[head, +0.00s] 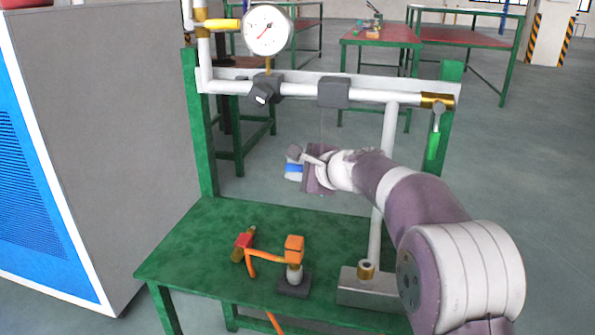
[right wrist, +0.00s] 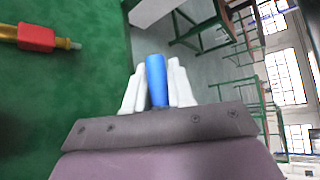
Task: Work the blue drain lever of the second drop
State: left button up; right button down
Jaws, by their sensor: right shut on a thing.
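The blue lever (head: 293,169) shows as a short blue piece at the tip of my right gripper (head: 299,163), in the middle of the head view. In the right wrist view the blue lever (right wrist: 157,78) stands between the two white fingers of my right gripper (right wrist: 156,88), which is shut on it. The valve or pipe that the lever belongs to is hidden, and I cannot tell its turn angle. My left gripper is not in view.
A white pipe (head: 388,150) drops to a grey block on the green bench (head: 190,255). A gauge (head: 268,30), a yellow lever (head: 222,25) and a green lever (head: 435,145) sit on the pipework. An orange hose assembly (head: 268,258) lies on the bench. A grey-blue cabinet (head: 110,130) stands left.

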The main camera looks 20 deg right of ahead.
jog(key=c, duration=1.1)
grip_release()
jog(key=shift+o, duration=0.2)
jog(key=shift+r, duration=0.1)
jog(key=p+v, duration=0.2)
jog(key=v, duration=1)
jog(key=shift+s, duration=0.35)
jog(key=shift+d, duration=0.15)
